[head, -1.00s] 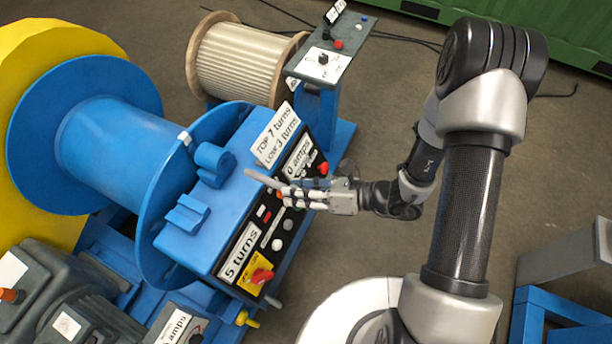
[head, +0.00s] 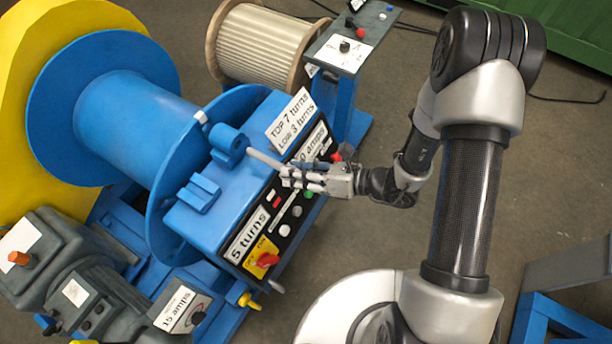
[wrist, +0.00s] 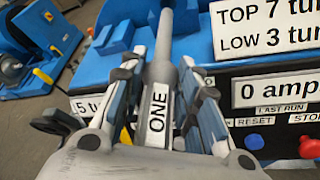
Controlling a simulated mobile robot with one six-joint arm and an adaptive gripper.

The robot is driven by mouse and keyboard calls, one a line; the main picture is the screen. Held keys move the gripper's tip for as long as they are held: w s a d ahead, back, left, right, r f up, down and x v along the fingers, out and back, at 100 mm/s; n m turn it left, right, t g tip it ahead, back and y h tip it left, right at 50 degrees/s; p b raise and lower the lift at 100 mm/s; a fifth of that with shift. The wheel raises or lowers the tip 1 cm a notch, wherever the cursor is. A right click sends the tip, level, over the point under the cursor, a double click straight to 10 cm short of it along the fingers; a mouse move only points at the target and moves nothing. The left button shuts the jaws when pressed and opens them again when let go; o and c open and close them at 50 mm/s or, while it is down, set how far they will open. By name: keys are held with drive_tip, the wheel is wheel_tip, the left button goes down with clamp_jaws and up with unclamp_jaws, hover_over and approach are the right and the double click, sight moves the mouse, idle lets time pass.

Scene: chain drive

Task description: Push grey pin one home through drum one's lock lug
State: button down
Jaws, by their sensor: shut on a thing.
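The grey pin (head: 264,158) is a slim rod held in my gripper (head: 283,174), which is shut on it. In the wrist view the pin carries a white label reading ONE (wrist: 157,125), and its thin end points away between the fingers (wrist: 165,75). Drum one's lock lug (head: 226,142) is a blue rounded block on top of the blue housing, beside the drum's flange (head: 180,165). The pin's far end meets the lug's near side in the head view. I cannot tell how deep it sits in the bore. The blue drum (head: 125,110) lies behind.
The control panel (head: 280,215), with buttons and a "5 turns" display, is just below my gripper. A second blue block (head: 198,193) sits near the lug. A cream rope drum (head: 262,45) and a switch stand (head: 345,50) are behind.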

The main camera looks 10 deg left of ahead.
sight(250, 149)
drive_tip(key=shift+w+a, duration=0.35)
drive_tip(key=shift+a, duration=0.55)
drive_tip(key=shift+w+a+r+b, duration=0.15)
drive_tip(key=shift+w+a, duration=0.65)
drive_tip(key=shift+a, duration=1.1)
drive_tip(key=shift+w+a+f+b, duration=0.15)
drive_tip(key=shift+w+a, duration=0.65)
drive_tip(key=shift+a, duration=1.15)
drive_tip(key=shift+w+a+r+b, duration=0.15)
drive_tip(key=shift+w+a, duration=0.65)
drive_tip(key=shift+a, duration=1.1)
drive_tip(key=c, duration=1.7)
unclamp_jaws()
drive_tip(key=o, duration=0.6)
drive_tip(key=shift+d, duration=0.1)
